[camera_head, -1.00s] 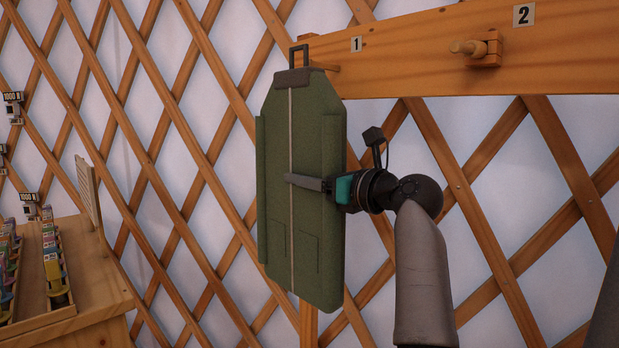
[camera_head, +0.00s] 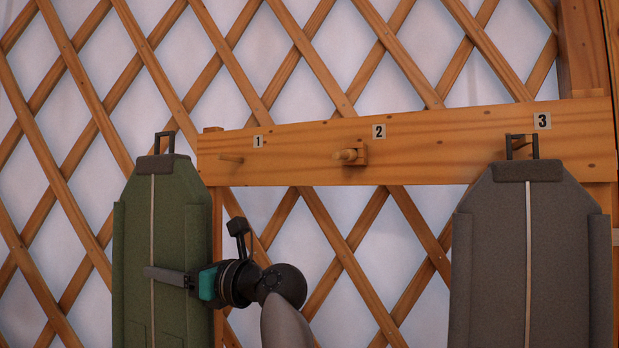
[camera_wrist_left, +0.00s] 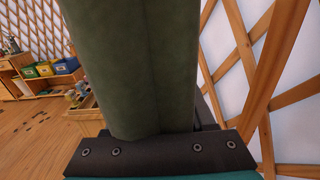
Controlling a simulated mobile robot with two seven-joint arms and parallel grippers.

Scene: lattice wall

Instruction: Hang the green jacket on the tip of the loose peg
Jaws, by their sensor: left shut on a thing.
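The green jacket (camera_head: 137,235) is a stiff, flat shape with a pale centre strip and a dark square loop (camera_head: 164,143) on top. It hangs upright at the left of the head view. My left gripper (camera_head: 170,277) is shut on it at mid-height; green cloth (camera_wrist_left: 135,65) fills the middle of the left wrist view. Peg 1 (camera_head: 231,158) is bare, to the right of the loop and apart from it. Peg 2 (camera_head: 346,155) is bare and sits in a small wooden block. Which peg is loose I cannot tell for sure. My right gripper is not in view.
A wooden board (camera_head: 430,155) with labels 1, 2 and 3 runs across the lattice wall. A grey jacket (camera_head: 530,255) hangs by its loop at label 3. The board is clear around pegs 1 and 2. Shelves with coloured bins (camera_wrist_left: 67,67) stand at left in the wrist view.

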